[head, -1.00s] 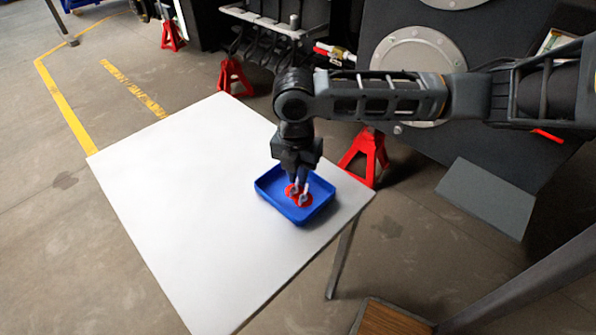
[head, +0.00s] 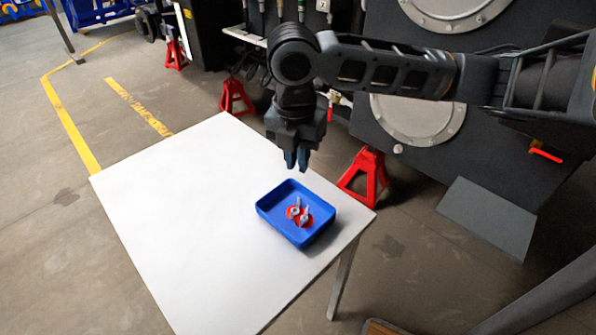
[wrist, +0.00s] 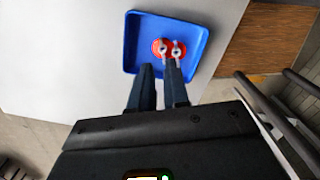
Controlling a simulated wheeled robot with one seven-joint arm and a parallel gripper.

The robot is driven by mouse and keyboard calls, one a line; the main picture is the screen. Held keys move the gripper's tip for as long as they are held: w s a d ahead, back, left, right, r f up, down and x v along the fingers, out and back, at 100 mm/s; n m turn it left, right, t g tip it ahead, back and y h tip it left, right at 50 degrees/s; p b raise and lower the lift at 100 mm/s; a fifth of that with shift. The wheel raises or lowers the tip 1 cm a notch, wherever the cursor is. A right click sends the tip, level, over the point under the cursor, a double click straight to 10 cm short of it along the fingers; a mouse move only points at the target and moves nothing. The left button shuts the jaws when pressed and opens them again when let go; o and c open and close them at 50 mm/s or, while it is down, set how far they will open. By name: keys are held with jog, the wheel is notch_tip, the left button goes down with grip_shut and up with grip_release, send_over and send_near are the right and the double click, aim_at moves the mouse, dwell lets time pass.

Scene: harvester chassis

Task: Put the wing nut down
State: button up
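A blue tray (head: 270,213) stands on the white table near its right corner. Inside it are two small grey metal pieces that look like wing nuts, a left one (head: 294,211) and a right one (head: 305,217), close together on red round patches on the tray floor. I cannot tell which one the task names. The wrist view also shows the tray (wrist: 130,45), the left piece (wrist: 164,47) and the right piece (wrist: 178,51). My gripper (head: 297,170) hangs above the tray, pointing down. Its fingertips are apart with nothing between them, clear of both pieces.
The white table (head: 190,220) is bare left of the tray. Red stands (head: 367,176) are on the floor behind it. The dark machine chassis (head: 440,170) with round plates stands behind on the right, near my arm.

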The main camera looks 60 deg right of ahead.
jog(key=shift+r, duration=0.5)
